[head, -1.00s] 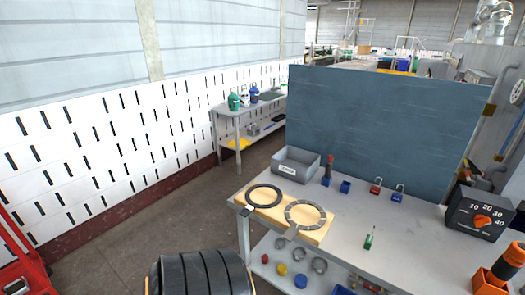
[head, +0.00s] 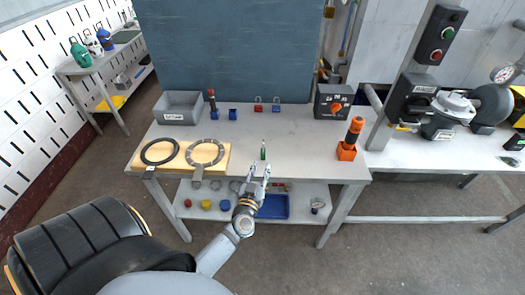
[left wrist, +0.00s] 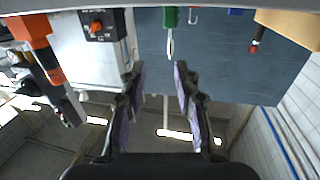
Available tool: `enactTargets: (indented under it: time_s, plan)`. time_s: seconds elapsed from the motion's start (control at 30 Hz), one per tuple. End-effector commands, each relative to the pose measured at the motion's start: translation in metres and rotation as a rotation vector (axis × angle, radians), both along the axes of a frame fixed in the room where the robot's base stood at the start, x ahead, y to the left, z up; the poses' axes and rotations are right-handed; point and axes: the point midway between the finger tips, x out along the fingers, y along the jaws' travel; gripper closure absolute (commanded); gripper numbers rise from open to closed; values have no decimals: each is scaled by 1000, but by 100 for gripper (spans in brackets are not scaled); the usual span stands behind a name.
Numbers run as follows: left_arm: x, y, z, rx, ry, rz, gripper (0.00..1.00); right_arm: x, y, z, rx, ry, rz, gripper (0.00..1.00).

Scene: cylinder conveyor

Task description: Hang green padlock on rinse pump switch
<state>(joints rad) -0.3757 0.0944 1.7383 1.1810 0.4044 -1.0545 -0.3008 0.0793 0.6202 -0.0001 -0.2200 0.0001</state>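The green padlock (head: 263,151) is on the grey workbench (head: 300,150), near its front edge. I see it almost edge-on, with its thin shackle pointing away from the green body; it also shows at the top of the left wrist view (left wrist: 170,17). My left gripper (head: 257,169) is open and empty, just in front of the bench edge, its fingers pointing toward the padlock but apart from it. A black box with an orange knob (head: 334,102) stands at the bench's back right. I cannot read which device is the rinse pump switch. My right gripper is not in view.
Red (head: 258,105) and blue (head: 276,107) padlocks sit behind the green one. A grey bin (head: 178,108) and rings on a wooden board (head: 222,158) are left, an orange holder (head: 346,152) right. A push-button box (head: 440,36) is on a post. The lower shelf holds a blue tray (head: 273,208).

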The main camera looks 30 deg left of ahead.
Motion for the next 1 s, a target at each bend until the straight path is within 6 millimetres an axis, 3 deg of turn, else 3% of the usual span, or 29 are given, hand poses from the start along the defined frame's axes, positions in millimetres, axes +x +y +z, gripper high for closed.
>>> enactTargets:
  time_s: [0.2,0.43,0.73,1.0]
  plan:
    - [0,13,6,3,-15,59,69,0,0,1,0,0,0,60]
    - [35,28,6,3,-15,57,69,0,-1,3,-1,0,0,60]
    - [52,35,6,2,-14,56,69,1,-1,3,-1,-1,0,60]
    - [89,54,6,3,-14,56,69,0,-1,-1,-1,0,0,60]
